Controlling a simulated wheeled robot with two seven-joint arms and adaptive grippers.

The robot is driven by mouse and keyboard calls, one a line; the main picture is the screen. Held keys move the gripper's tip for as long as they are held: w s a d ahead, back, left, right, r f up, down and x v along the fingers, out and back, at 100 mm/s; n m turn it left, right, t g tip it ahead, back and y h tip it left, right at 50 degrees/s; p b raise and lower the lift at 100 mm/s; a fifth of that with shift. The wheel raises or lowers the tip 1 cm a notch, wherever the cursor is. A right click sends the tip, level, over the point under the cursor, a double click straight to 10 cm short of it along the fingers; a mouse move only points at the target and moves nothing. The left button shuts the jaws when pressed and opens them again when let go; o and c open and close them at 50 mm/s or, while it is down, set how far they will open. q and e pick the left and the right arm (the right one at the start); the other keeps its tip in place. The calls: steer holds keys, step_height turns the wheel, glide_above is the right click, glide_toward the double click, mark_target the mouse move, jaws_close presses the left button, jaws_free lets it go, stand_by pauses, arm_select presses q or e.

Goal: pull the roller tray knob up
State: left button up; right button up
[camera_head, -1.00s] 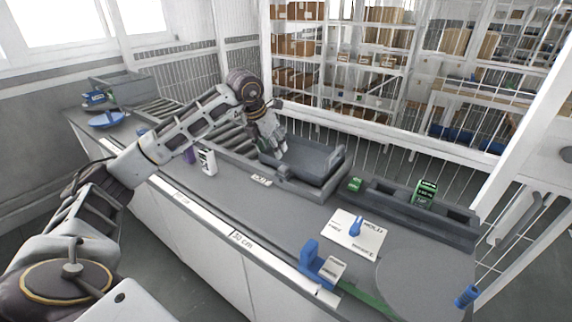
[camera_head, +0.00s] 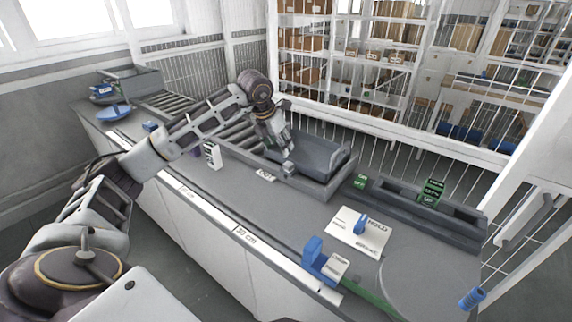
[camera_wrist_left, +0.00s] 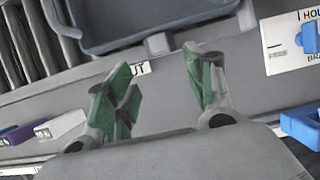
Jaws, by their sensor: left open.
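The grey roller tray (camera_head: 318,163) sits on the bench at the end of the roller track. Its small light grey knob (camera_head: 289,168) is at the tray's near side, and shows in the left wrist view (camera_wrist_left: 158,43) at the tray's edge. My left gripper (camera_head: 285,152) is over the near left part of the tray, close to the knob. In the left wrist view my left gripper (camera_wrist_left: 162,88) has its green-padded fingers spread, with nothing between them. The knob appears beyond the gap between the fingertips, apart from them. My right gripper is out of view.
A white HOLD plate with a blue lever (camera_head: 361,223) and a blue block (camera_head: 316,255) lie to the right. A dark trough with green boxes (camera_head: 432,192) stands behind. A small white box (camera_head: 213,155) stands left of the tray. A wire fence runs behind the bench.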

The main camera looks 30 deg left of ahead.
mark_target(287, 165)
arm_select(q)
steer(key=shift+x, duration=5.55)
